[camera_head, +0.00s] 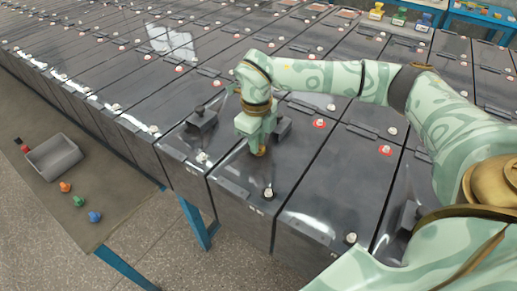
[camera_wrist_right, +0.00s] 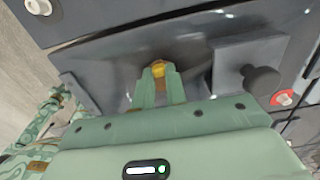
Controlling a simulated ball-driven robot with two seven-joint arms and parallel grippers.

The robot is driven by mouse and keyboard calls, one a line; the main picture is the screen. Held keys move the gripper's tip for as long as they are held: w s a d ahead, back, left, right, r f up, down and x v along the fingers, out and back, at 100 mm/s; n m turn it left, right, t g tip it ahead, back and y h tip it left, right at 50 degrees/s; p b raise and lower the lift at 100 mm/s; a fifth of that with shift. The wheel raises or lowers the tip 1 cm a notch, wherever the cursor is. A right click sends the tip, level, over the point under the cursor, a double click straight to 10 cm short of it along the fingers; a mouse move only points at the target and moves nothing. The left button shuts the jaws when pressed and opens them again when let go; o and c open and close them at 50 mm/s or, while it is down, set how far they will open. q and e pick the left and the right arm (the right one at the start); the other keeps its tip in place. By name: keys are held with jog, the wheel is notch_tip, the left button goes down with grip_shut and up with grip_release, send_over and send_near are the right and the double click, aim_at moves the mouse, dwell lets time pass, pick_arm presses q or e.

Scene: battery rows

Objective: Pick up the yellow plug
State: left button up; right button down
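The yellow plug (camera_head: 261,151) shows as a small orange-yellow piece at the tip of my right gripper (camera_head: 258,143), over a dark battery in the front row. In the right wrist view the yellow plug (camera_wrist_right: 158,68) sits between the two green fingertips (camera_wrist_right: 159,76), which are close together on it. Its lower part is hidden, and I cannot tell whether it touches the battery top. My left gripper is not seen in the head view.
Dark batteries with light terminals fill the view. A dark block with a knob (camera_head: 201,117) stands left of my gripper; another (camera_head: 283,127) is right behind it. On the left bench are a grey tray (camera_head: 54,157) and orange (camera_head: 65,187), green (camera_head: 79,201) and blue (camera_head: 95,217) plugs.

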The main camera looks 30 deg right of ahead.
jog(key=shift+r, duration=0.65)
jog(key=s+a+r+p, duration=0.2)
jog(key=s+a+r, duration=0.7)
jog(key=s+r, duration=0.1)
jog(key=shift+s+a+r+p, duration=0.15)
jog(key=shift+a+r+p, duration=0.15)
jog(key=shift+r, duration=0.55)
jog(key=c, duration=2)
grip_release()
grip_shut()
jog(key=shift+r+p, duration=0.6)
jog(key=shift+r, duration=0.15)
